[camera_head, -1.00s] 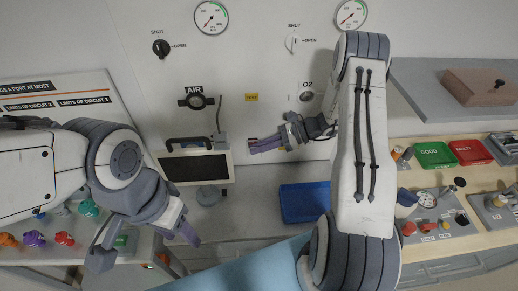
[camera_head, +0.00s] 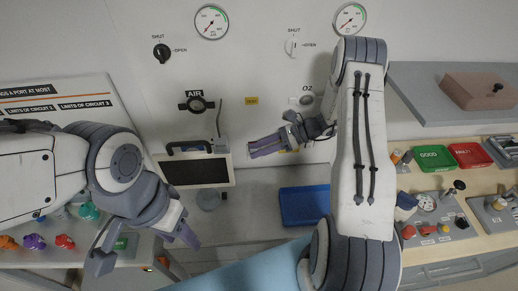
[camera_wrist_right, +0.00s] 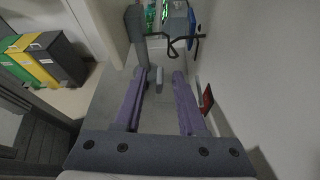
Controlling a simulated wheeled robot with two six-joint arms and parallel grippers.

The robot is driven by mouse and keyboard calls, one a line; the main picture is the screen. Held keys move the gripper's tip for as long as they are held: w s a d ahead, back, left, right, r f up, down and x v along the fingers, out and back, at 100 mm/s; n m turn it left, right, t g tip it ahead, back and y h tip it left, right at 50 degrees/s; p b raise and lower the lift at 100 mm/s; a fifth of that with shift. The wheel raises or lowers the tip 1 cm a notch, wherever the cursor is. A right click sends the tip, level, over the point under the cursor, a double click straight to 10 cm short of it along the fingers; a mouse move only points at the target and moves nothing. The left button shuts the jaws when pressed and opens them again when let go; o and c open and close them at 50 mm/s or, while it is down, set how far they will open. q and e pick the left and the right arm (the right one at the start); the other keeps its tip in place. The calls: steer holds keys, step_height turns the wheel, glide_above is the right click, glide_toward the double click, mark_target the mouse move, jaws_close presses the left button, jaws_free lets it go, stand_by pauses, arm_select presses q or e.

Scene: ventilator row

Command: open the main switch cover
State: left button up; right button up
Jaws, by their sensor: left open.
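I cannot pick out a main switch cover with certainty in either view. My right gripper (camera_head: 252,148) is raised in front of the white wall panel, pointing left, to the right of a screen (camera_head: 197,172) with a dark handle. In the right wrist view its two purple fingers (camera_wrist_right: 158,75) are apart and hold nothing. A small grey block (camera_wrist_right: 159,80) shows in the gap between them; its distance is unclear. A small red item (camera_wrist_right: 207,98) is by the wall at the right. My left gripper (camera_head: 143,252) is open and empty at the lower left.
The wall carries a black SHUT/OPEN knob (camera_head: 161,52), a white one (camera_head: 291,47), gauges and an AIR outlet (camera_head: 196,104). A blue tray (camera_head: 304,205) lies below. Green (camera_head: 436,158) and red (camera_head: 470,155) trays stand right. Bins (camera_wrist_right: 60,55) stand left in the wrist view.

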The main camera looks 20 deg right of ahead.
steer(key=b+v, duration=0.4)
steer(key=v, duration=0.6)
steer(key=shift+d, duration=0.25)
